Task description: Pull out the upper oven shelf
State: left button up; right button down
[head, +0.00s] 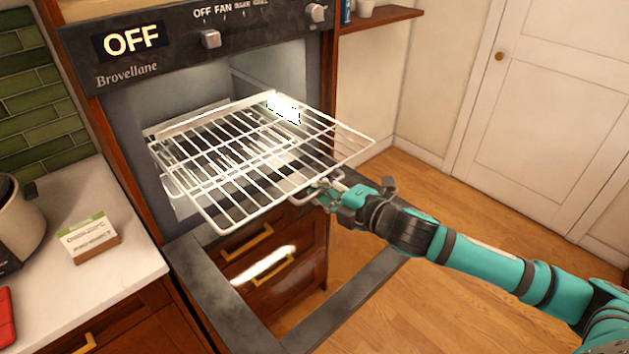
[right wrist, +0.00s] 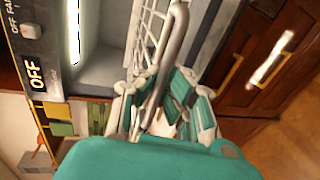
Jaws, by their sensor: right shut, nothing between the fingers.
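The upper oven shelf (head: 235,170) is a white wire rack. It sticks well out of the open oven (head: 165,105), above the lowered door, with its rear part at the cavity. My right gripper (head: 322,190) is at the rack's front edge, by a wire loop there. In the right wrist view the gripper (right wrist: 160,95) has the rack's thick rod (right wrist: 168,65) running across its fingers. Its fingers are shut with nothing gripped between them. Whether they hook around the rod I cannot tell. My left gripper is out of view.
The oven door (head: 205,290) is down, its dark frame reaching out below the rack. Drawers (head: 270,265) with brass handles are beneath. A counter (head: 125,250) with a pot (head: 20,220) and a small box (head: 90,238) stands left. Wooden floor (head: 440,190) is open at right.

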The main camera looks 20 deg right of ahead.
jog(key=shift+s+d, duration=0.15)
jog(key=shift+s, duration=0.2)
jog(key=c, duration=1.4)
grip_release()
jog(key=v, duration=1.2)
jog(key=shift+f, duration=0.1)
